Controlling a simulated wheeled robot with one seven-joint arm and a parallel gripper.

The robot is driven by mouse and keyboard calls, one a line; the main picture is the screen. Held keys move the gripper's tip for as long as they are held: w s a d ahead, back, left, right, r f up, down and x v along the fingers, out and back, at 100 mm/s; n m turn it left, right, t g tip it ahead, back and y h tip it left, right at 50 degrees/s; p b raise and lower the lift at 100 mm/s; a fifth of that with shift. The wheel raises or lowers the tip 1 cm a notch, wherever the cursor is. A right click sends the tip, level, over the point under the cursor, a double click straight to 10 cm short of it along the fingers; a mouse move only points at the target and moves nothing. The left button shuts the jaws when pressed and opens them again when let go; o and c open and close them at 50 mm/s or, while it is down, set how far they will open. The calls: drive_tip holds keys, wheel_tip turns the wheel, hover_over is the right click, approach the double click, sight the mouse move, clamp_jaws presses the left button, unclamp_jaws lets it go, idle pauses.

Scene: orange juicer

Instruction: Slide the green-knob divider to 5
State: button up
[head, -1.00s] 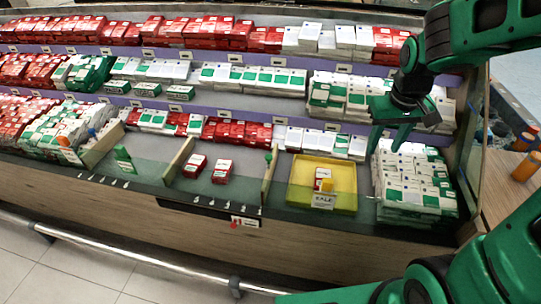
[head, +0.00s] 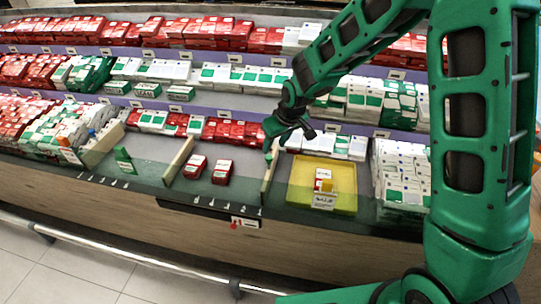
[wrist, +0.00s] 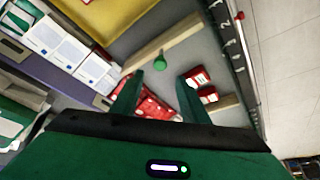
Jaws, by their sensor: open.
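The green-knob divider (head: 266,183) is a thin wooden board standing on the lowest shelf, just left of the yellow tray. Its green knob (wrist: 160,63) shows in the wrist view, just beyond my fingertips and roughly centred between them. The divider's wooden top edge (wrist: 162,43) runs slantwise behind the knob. My gripper (head: 272,143) is above the knob end of the divider in the head view. In the wrist view my gripper (wrist: 156,82) has its two green fingers spread, with nothing between them. Small white number marks (wrist: 232,43) line the shelf's front edge; I cannot read them surely.
The yellow tray (head: 322,209) with a sale sign is right of the divider. Two red boxes (head: 221,173) lie left of it, before another wooden divider (head: 179,160). A blue-knob divider (head: 104,142) stands farther left. Stacked white-green boxes (head: 400,175) stand at right.

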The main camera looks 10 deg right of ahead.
sight(269, 157)
drive_tip(key=x, duration=0.8)
clamp_jaws()
